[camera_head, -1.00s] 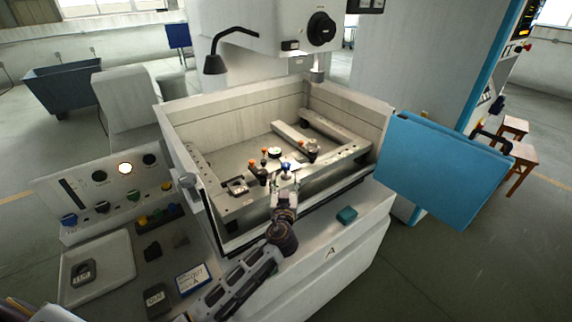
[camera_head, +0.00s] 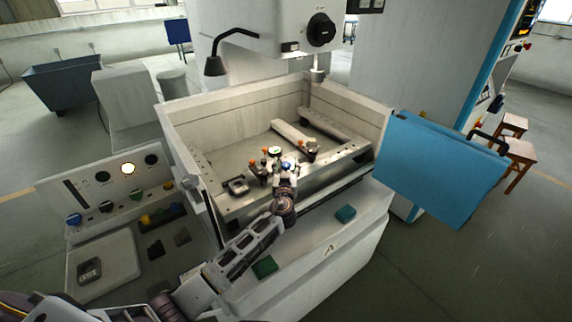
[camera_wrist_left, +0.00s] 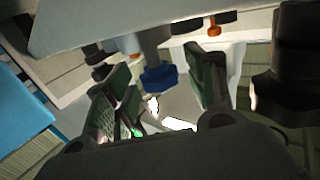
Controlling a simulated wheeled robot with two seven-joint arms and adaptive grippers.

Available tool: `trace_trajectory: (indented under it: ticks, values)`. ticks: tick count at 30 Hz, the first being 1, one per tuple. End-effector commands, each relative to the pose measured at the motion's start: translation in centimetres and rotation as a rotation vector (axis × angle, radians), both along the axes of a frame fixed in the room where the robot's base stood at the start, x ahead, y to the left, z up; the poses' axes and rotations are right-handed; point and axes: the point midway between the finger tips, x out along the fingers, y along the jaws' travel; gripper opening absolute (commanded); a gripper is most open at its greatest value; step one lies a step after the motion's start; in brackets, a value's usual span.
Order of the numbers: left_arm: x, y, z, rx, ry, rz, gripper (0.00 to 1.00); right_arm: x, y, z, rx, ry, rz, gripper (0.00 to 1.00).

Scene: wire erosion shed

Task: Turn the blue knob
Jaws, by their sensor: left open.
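A small blue knob (camera_head: 287,164) is on the fixture inside the machine's open work tank (camera_head: 176,140). In the left wrist view the blue knob (camera_wrist_left: 160,78) hangs from a grey stem, between the two green-padded fingers of my left gripper. My left gripper (camera_head: 286,174) is open, with a finger on each side of the knob. I cannot tell whether either finger touches it. In the head view the gripper partly covers the knob. My right gripper is not in view.
Orange-topped clamps (camera_head: 266,152) stand close around the knob. The tank's front rim lies under my left arm. A control panel (camera_head: 115,190) with another blue knob (camera_head: 74,219) is at the left. A blue door (camera_head: 440,165) stands open at the right.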

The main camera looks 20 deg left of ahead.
Motion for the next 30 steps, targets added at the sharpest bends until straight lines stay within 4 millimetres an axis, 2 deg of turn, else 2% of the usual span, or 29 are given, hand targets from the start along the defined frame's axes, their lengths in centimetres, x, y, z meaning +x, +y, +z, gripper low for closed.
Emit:
trace_trajectory:
  ticks: [15,26,30]
  values:
    - [0.71,0.23,0.01,-0.001,0.000,0.001,0.55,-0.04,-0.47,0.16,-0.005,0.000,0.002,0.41]
    - [0.71,0.23,0.02,-0.001,0.000,0.001,0.09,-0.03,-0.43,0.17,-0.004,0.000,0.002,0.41]
    - [0.71,0.21,0.01,-0.001,-0.001,0.002,0.08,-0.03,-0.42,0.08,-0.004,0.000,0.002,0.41]
